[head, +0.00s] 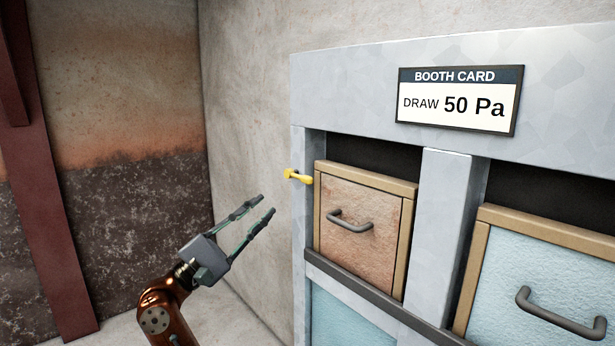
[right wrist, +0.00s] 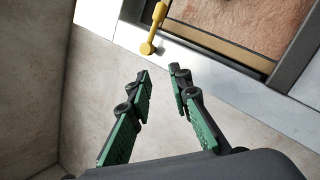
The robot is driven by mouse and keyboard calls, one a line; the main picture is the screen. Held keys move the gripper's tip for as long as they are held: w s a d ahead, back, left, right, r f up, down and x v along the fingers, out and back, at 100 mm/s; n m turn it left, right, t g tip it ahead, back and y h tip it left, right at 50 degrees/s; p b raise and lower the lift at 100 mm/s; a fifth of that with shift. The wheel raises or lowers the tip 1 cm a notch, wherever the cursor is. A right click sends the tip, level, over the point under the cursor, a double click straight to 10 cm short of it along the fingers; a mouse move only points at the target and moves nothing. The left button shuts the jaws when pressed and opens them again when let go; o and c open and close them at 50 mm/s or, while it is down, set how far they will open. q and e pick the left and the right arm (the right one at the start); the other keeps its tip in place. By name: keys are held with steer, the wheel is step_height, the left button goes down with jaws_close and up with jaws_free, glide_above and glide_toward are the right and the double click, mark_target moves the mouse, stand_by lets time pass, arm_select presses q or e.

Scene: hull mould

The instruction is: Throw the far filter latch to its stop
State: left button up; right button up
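The far filter latch (head: 298,177) is a small yellow lever on the grey frame post, at the upper left corner of the brownish filter (head: 363,232). It lies nearly level, tilted slightly down to the right, with one end at the filter's wooden edge. In the right wrist view the latch (right wrist: 154,30) shows at the top, just beyond the fingertips. My right gripper (head: 267,204) is open and empty, below and left of the latch, apart from it. Its two green-padded fingers also show in the right wrist view (right wrist: 159,72). My left gripper is not in view.
A second, pale blue filter (head: 545,285) with a grey handle sits at the right. A booth card (head: 458,100) reading "DRAW 50 Pa" is on the frame above. A dark rail (head: 365,293) runs under the filters. Concrete wall (head: 245,130) stands behind my gripper.

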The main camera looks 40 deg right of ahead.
mark_target(304, 181)
steer(key=s+r+m+t+y, duration=0.1)
steer(key=s+r+m+y, duration=0.35)
steer(key=s+r, duration=0.2)
steer(key=shift+m+t+h, duration=0.25)
steer(key=shift+m+t, duration=0.15)
steer(key=shift+m, duration=0.15)
steer(key=x, duration=0.2)
steer(key=p+x, duration=0.1)
steer(key=x, duration=0.2)
steer(key=s+p+x, duration=0.1)
steer(key=x, duration=0.2)
steer(key=shift+s+d+f, duration=0.1)
steer(key=shift+f, duration=0.2)
jaws_close()
